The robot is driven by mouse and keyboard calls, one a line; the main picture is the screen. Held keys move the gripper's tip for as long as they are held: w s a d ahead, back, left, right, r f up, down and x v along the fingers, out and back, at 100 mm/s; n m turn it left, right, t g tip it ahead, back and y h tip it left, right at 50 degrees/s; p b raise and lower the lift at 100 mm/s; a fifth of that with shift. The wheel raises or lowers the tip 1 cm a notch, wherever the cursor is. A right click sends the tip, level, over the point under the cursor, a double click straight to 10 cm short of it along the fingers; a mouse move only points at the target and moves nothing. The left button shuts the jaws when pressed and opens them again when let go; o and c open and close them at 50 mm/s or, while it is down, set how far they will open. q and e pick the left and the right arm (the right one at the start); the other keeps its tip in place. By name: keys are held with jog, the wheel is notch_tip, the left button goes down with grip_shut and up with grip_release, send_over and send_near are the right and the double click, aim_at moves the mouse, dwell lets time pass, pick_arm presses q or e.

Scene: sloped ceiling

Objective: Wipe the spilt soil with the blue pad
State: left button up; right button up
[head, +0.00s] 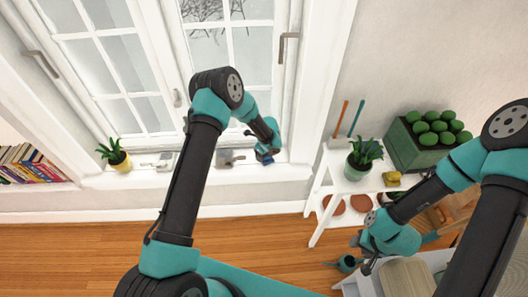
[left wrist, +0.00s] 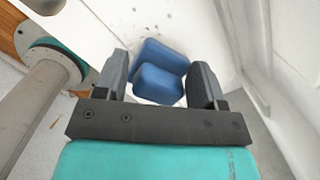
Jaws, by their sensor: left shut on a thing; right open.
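My left gripper (head: 262,150) is shut on the blue pad (head: 266,159) at the white windowsill, below the right window pane. In the left wrist view the blue pad (left wrist: 158,82) sits between the two fingers of the left gripper (left wrist: 160,85), showing as two blue blocks. Dark specks of soil (left wrist: 152,18) lie on the white surface just beyond the pad. I cannot tell whether the pad touches the surface. The soil is not clear in the head view. My right gripper (head: 366,252) is open at lower right, away from the sill.
On the sill stand a yellow pot with a plant (head: 117,156) and a grey object (head: 230,158). A white shelf (head: 322,190) at right holds a potted plant (head: 362,160) and a green planter (head: 400,150). Books (head: 30,165) are at left.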

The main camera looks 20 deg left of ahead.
pick_arm(q)
jog(key=shift+s+d+f, duration=0.1)
jog(key=shift+s+d, duration=0.15)
jog(key=shift+s, duration=0.3)
jog(key=shift+s+d, duration=0.2)
jog(key=shift+s, duration=0.35)
jog(key=shift+a, duration=0.15)
jog(key=shift+s+a, duration=0.35)
jog(key=shift+a, duration=0.45)
jog(key=shift+w+a+f, duration=0.1)
jog(key=shift+w+a, duration=0.2)
jog(key=shift+w, duration=0.55)
jog(key=shift+w+a, duration=0.3)
jog(key=shift+w, duration=0.5)
